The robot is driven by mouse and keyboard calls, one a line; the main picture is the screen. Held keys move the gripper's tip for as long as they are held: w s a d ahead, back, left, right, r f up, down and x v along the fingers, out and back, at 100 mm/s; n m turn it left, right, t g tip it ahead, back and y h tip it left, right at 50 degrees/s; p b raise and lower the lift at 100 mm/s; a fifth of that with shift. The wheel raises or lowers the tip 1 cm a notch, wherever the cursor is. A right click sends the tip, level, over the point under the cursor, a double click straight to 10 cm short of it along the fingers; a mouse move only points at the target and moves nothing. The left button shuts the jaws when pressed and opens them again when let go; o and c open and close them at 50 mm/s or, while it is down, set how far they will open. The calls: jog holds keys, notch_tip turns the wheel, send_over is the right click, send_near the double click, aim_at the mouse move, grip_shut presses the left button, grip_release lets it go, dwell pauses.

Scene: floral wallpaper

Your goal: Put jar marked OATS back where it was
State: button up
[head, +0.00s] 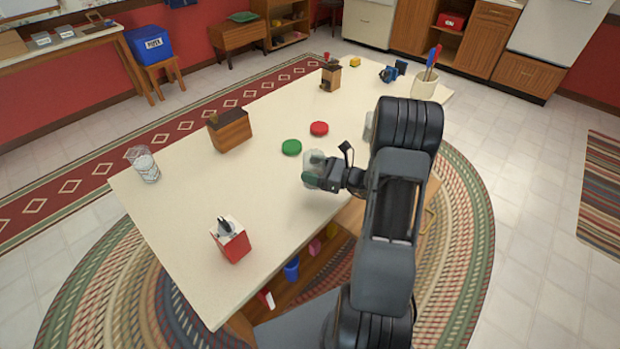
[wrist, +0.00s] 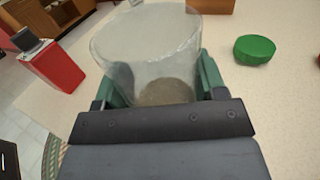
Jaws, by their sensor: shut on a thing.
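My gripper (head: 330,174) is shut around a clear, open-topped jar (head: 314,168) near the right long edge of the cream table (head: 200,269). In the wrist view the jar (wrist: 148,45) sits between the green finger pads, with something greyish in its bottom. No OATS marking can be read on it. I cannot tell whether it touches the tabletop. A second clear jar (head: 143,164) with pale contents stands at the table's left end. A third clear vessel (head: 369,126) is partly hidden behind my arm.
A green disc (head: 291,147) and a red disc (head: 319,128) lie beyond the held jar. A wooden box (head: 229,131), a red-and-white box (head: 231,241), a brown grinder (head: 330,75) and a utensil crock (head: 424,87) also stand on the table. The table's middle left is clear.

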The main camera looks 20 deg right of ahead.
jog(key=shift+w+d+f, duration=0.1)
jog(key=shift+w+f, duration=0.75)
jog(key=shift+f, duration=0.25)
jog(key=shift+w+f, duration=0.1)
jog(key=shift+f, duration=1.5)
jog(key=shift+f, duration=0.1)
jog(key=shift+f, duration=0.15)
jog(key=o, duration=1)
jog(key=shift+r, duration=0.2)
jog(key=b+v, duration=0.1)
jog(key=v, duration=1.1)
jog(key=shift+r, duration=0.1)
